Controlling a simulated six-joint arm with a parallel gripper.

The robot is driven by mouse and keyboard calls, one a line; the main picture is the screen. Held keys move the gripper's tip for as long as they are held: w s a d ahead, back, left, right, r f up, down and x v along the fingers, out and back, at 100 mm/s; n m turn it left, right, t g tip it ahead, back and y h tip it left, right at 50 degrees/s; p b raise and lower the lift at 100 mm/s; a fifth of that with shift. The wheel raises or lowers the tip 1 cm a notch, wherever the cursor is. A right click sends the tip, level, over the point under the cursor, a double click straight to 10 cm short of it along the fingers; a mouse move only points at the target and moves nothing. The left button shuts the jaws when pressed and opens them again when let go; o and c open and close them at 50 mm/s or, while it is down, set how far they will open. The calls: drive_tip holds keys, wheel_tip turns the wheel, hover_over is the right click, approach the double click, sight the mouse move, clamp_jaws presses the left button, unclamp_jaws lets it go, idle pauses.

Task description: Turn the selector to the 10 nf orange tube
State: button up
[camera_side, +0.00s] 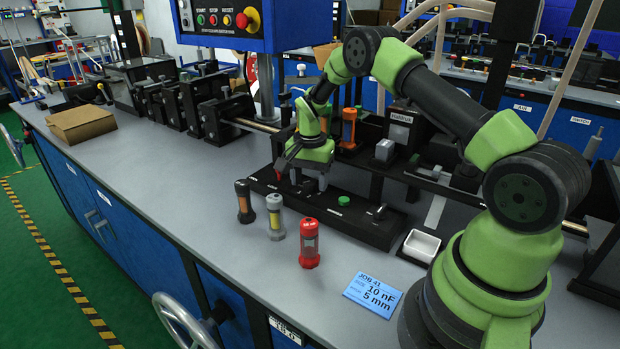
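My gripper (301,181) is above the left part of a black control panel (345,225), pointing down with its fingers apart. A small red part shows by its left finger; I cannot tell whether it belongs to a selector. No selector knob is clearly visible, and the gripper covers part of the panel. An orange tube (349,128) stands upright behind the gripper. A blue card (371,294) reads "10 nF, 5 mm".
The panel has a green button (344,201) and a small lever (380,210). A white tray (421,246) is at its right. Black machine blocks (220,118) line the back. A cardboard box (81,124) is at far left. The grey bench (180,170) is clear at centre left.

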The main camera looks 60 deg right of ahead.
sight(310, 181)
drive_tip(key=c, duration=0.8)
drive_tip(key=shift+n, duration=1.5)
drive_tip(key=o, duration=0.9)
wheel_tip(310, 181, up, 10)
drive_tip(key=shift+f, duration=0.1)
